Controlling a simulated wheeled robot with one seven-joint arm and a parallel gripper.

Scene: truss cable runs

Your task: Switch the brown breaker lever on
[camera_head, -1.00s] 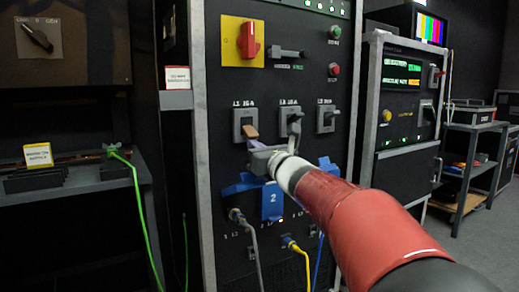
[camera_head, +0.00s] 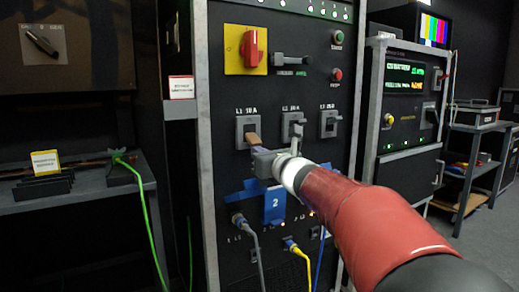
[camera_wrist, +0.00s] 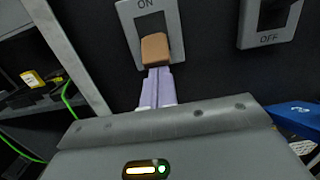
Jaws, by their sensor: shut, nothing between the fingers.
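The brown breaker lever (camera_head: 253,138) is on the leftmost of three grey breakers in a row on the black rack panel. In the wrist view the brown lever (camera_wrist: 155,48) stands out from its grey plate (camera_wrist: 131,22), below the ON label. My gripper (camera_wrist: 157,72) is shut and empty, its pale purple fingers together right under the lever's lower edge. They look touching or nearly so. The fingers and lever hide the lower part of the plate. In the head view my gripper (camera_head: 257,149) is largely hidden by its own body.
The middle breaker (camera_head: 293,128) and right breaker (camera_head: 328,124) are close on the right. A red rotary switch (camera_head: 251,48) on a yellow plate is above. A blue cover marked 2 (camera_head: 273,206) and plugged cables are below. The rack's left post (camera_head: 203,150) stands near.

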